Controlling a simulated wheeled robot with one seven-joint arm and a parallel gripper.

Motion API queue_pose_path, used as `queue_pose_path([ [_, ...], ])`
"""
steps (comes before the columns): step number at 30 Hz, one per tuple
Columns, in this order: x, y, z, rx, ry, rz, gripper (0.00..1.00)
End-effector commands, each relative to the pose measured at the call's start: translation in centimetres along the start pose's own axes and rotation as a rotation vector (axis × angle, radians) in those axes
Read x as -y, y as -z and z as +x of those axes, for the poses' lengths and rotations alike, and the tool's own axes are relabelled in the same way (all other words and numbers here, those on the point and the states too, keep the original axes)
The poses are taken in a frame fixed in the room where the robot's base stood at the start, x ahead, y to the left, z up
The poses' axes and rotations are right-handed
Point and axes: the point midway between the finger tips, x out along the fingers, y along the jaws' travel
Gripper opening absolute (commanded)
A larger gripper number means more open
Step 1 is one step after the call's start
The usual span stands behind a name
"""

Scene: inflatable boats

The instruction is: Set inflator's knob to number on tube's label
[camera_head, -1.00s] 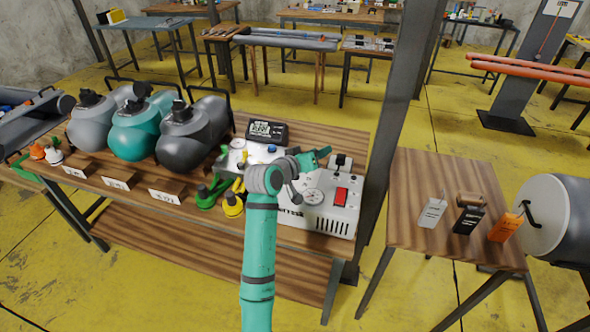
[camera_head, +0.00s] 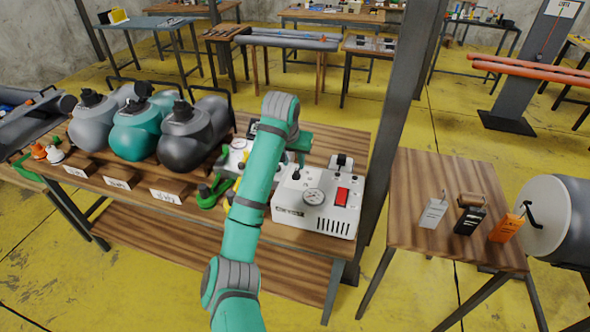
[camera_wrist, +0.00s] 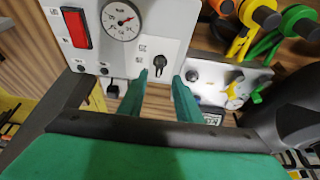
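The inflator looks to be the white box (camera_head: 330,216) on the wooden table, with a gauge (camera_head: 314,196) and a red switch (camera_head: 342,195). A small black knob (camera_head: 296,174) sits at its back left corner. In the wrist view a black knob (camera_wrist: 158,63) on the white panel lies just beyond and between my fingertips, with small unreadable markings beside it. My gripper (camera_wrist: 159,76) is open, its teal fingers apart; contact with the knob cannot be told. In the head view my arm partly hides the gripper. Which label is the tube's I cannot tell; their writing is unreadable.
A second device with a knob (camera_wrist: 235,77) stands beside the box, near yellow and green clamps. Grey, teal and dark inflatables (camera_head: 185,135) stand left, with label blocks (camera_head: 172,196) in front. A metal post (camera_head: 392,130) rises close by.

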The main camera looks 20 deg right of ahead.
Motion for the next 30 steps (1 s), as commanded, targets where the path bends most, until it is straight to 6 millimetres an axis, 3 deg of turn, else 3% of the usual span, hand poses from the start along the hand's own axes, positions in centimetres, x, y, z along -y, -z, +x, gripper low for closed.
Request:
queue_pose_path([
  [9, -0.1, 0.0, 5.0, 0.001, -0.001, -0.001, 0.31],
  [15, -0.1, 0.0, 6.2, -0.001, -0.001, 0.001, 0.31],
  [23, -0.1, 0.0, 6.4, -0.001, -0.001, 0.001, 0.31],
  [24, -0.1, 0.0, 6.4, -0.001, -0.001, 0.001, 0.29],
  [28, -0.1, 0.0, 6.3, -0.001, -0.001, 0.0, 0.0],
  [30, -0.1, 0.0, 6.3, -0.001, -0.001, 0.0, 0.0],
])
